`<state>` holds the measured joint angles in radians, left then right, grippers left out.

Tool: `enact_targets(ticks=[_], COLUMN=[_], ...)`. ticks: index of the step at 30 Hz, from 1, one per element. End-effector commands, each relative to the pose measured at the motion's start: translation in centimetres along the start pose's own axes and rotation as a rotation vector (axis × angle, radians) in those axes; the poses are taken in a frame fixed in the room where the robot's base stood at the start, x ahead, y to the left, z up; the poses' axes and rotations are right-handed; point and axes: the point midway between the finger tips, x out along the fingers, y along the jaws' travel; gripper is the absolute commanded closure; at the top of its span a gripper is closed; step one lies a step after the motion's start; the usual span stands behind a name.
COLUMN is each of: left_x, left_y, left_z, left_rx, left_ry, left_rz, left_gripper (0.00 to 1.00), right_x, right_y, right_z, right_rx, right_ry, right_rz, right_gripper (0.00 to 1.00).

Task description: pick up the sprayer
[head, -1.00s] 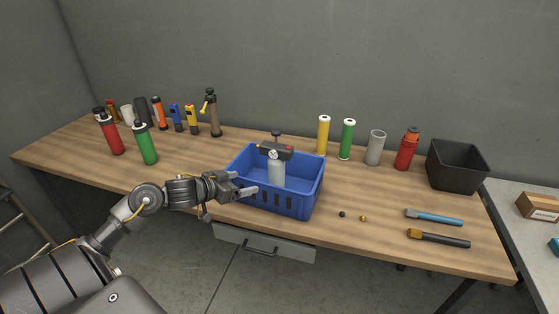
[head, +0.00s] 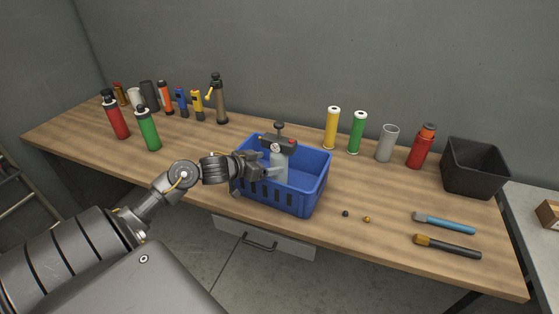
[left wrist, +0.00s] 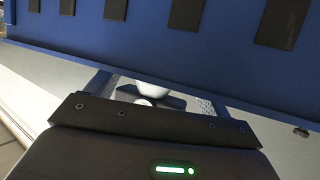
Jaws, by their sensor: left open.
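The sprayer (head: 278,144), with a pale body, a dark head, a round gauge and a pump knob on top, stands upright in the blue crate (head: 306,200). My left gripper (head: 276,169) is open, reaching over the crate's left side, with its fingers at the sprayer's body. Part of that body is hidden by the fingers in the head view. In the left wrist view a white rounded part of the sprayer (left wrist: 155,88) shows between the two fingers, with the crate wall (left wrist: 150,45) beyond. Whether the fingers touch the sprayer cannot be told. My right gripper is not in view.
Yellow (head: 331,128) and green (head: 356,133) cylinders, a grey cylinder (head: 387,144), a red bottle (head: 421,147) and a black bin (head: 474,168) stand to the right. Two brushes (head: 446,246) lie at front right. Several bottles, including a green one (head: 148,130), stand at left.

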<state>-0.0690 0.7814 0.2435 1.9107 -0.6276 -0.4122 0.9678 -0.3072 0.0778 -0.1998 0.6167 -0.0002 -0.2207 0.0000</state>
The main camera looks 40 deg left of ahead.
Motion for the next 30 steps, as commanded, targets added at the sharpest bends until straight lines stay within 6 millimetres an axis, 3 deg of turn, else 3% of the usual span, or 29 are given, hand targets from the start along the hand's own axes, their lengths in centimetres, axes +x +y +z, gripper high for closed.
enact_targets(ticks=[8, 18, 26, 30], left_x=[1.2, 5.7, 6.0, 6.0], left_y=[0.1, 0.1, 0.1, 0.1], left_z=[-0.2, -0.5, -0.4, -0.4], left_rx=[0.0, -0.001, 0.003, 0.003], left_ry=[0.001, 0.002, 0.0, 0.0], left_rz=[0.003, 0.004, 0.004, 0.004], left_gripper=[0.19, 0.19, 0.19, 0.33], right_x=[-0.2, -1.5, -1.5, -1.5], right_y=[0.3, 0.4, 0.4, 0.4], right_z=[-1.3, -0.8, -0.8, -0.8], right_rx=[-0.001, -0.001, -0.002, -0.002], right_ry=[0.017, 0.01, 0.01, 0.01], right_rz=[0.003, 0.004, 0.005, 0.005], right_gripper=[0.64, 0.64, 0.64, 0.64])
